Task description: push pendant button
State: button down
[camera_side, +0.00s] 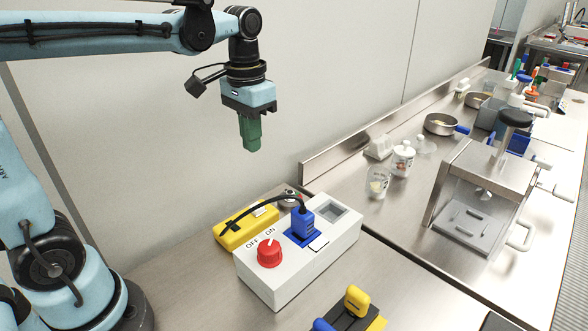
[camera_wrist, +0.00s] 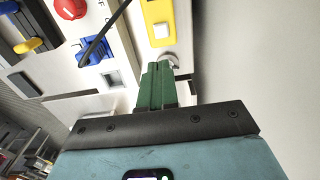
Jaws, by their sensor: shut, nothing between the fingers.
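The yellow pendant (camera_side: 234,235) lies on the steel counter behind the white switch box, with a pale rectangular button (camera_side: 264,209) on its top. In the wrist view the pendant (camera_wrist: 161,10) is at the top, and its button (camera_wrist: 161,30) shows white. My gripper (camera_side: 252,150) has green fingers pointing down, shut and empty. It hangs well above the pendant, apart from it. In the wrist view the gripper (camera_wrist: 158,68) covers part of the area just below the pendant's end.
The white box (camera_side: 270,291) carries a red knob (camera_side: 269,255) and a blue plug (camera_side: 303,226) whose black cable arches over the pendant. A small round grey part (camera_side: 290,196) sits beyond the pendant. Blue and yellow handles (camera_side: 356,300) stand in front. A wall rises behind.

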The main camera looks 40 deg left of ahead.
aim_at(258, 206)
dwell(0.4)
notch_tip(258, 206, down, 14)
dwell(0.7)
jog(key=shift+f, duration=0.1)
jog(key=shift+w+f, duration=0.1)
jog(key=shift+f, duration=0.8)
notch_tip(258, 206, up, 14)
dwell(0.7)
jog(key=shift+r, duration=0.1)
dwell(0.5)
